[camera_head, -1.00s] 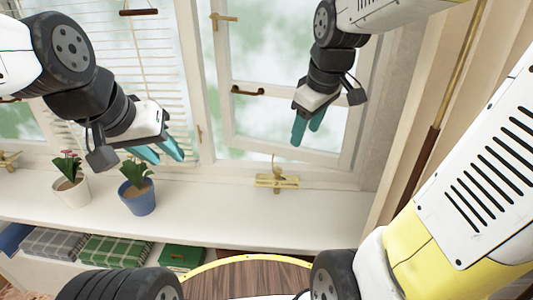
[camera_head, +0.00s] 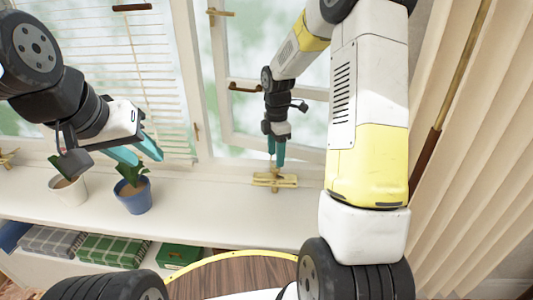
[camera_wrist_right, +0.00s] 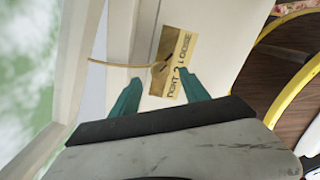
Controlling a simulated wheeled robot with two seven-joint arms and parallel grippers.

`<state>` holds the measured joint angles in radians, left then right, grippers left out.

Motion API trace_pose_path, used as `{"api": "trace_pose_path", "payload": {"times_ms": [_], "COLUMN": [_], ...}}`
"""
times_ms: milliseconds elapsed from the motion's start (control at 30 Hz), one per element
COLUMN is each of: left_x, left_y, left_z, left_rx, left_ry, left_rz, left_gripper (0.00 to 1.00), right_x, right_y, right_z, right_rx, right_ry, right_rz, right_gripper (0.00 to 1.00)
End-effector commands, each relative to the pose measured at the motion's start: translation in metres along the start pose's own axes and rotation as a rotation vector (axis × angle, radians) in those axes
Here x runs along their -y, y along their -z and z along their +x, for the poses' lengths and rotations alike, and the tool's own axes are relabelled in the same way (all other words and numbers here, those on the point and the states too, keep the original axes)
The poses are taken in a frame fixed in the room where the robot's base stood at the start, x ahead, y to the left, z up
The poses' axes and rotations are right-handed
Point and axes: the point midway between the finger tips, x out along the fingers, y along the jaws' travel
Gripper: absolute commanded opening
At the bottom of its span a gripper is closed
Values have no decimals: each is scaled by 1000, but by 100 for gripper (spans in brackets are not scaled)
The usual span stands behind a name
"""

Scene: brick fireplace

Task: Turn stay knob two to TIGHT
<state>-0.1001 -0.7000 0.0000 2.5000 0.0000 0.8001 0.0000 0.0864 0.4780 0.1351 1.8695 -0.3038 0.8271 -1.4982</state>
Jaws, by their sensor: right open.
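A brass plate (camera_head: 275,180) with a small knob sits on the white window sill below the right-hand casement. In the right wrist view the plate (camera_wrist_right: 176,68) carries lettering that reads as TIGHT 2 LOOSE. A thin brass rod (camera_wrist_right: 112,62) runs from the knob area to the left. The knob's exact angle is hard to tell. My right gripper (camera_head: 276,164) points down just over the plate, open, its teal fingers on either side of the knob area with nothing visibly gripped. My left gripper (camera_head: 147,159) is open and empty above the blue flowerpot.
A blue pot (camera_head: 135,197) and a white pot (camera_head: 70,190) stand on the sill to the left. Another brass fitting (camera_head: 8,158) is at the far left. Folded cloths (camera_head: 113,250) lie below. A curtain (camera_head: 470,170) hangs at right.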

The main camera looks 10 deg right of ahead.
Motion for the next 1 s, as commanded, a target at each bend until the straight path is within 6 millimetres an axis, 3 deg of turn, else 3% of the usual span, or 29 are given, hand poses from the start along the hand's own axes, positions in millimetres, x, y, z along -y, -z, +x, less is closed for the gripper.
{"api": "trace_pose_path", "payload": {"times_ms": [100, 300, 600, 667, 900, 1000], "left_x": [0, 0, 0, 0, 0, 0], "left_y": [0, 0, 0, 0, 0, 0], "left_z": [0, 0, 0, 0, 0, 0], "left_rx": [0, 0, 0, 0, 0, 0], "left_ry": [0, 0, 0, 0, 0, 0], "left_rz": [0, 0, 0, 0, 0, 0], "left_gripper": [36, 36, 36, 36, 36, 36], "right_x": [1, 0, 0, 0, 0, 0], "right_y": [1, 0, 0, 0, 0, 0], "right_z": [20, 40, 43, 43, 43, 42], "right_rx": [0, 0, 0, 0, 0, 0], "right_ry": [3, 1, -2, -2, -2, -2], "right_rz": [-2, 1, 1, 1, 1, 2], "right_gripper": [54, 54, 54, 46, 0, 0]}}
